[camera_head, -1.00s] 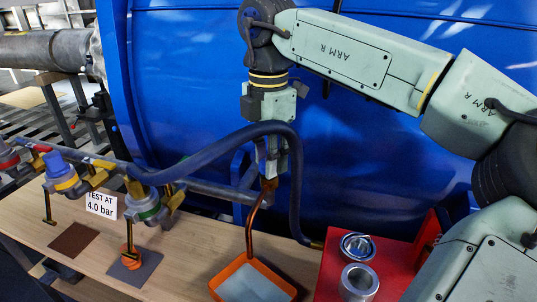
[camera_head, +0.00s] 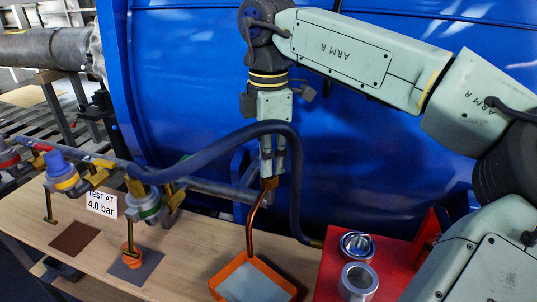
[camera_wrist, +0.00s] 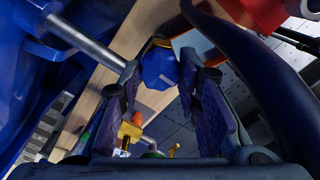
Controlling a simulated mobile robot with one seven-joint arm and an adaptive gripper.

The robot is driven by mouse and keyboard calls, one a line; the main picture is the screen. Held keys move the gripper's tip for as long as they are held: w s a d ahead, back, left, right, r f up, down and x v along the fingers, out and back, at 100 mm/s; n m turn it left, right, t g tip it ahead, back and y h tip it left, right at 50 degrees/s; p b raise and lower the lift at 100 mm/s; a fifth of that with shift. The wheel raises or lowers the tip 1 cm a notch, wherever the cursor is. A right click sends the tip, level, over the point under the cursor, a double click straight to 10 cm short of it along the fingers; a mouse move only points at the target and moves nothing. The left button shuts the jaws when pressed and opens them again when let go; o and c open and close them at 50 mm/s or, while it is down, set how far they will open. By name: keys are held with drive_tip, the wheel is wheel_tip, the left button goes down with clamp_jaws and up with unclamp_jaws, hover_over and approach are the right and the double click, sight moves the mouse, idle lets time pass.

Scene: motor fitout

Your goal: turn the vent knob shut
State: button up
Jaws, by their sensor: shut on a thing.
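My gripper (camera_head: 272,176) points down at the right end of the grey pipe (camera_head: 215,188), just above the bent copper tube (camera_head: 251,222). In the wrist view its two purple-padded fingers (camera_wrist: 167,78) are shut on a blue knob (camera_wrist: 158,68), one finger on each side. In the head view the fingers hide this knob. The copper tube hangs down to an orange-rimmed tray (camera_head: 291,287) on the bench. How far the knob is turned cannot be told.
A dark blue hose (camera_head: 220,145) arches close in front of my gripper. Valves with blue (camera_head: 60,166) and yellow (camera_head: 137,187) tops line the pipe at left. A red stand (camera_head: 331,262) with metal cups is at right. A large blue tank (camera_head: 180,80) stands behind.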

drive_tip(key=o, duration=1.1)
drive_tip(key=shift+o, duration=0.2)
wheel_tip(320, 180, up, 8)
drive_tip(key=shift+f, duration=0.2)
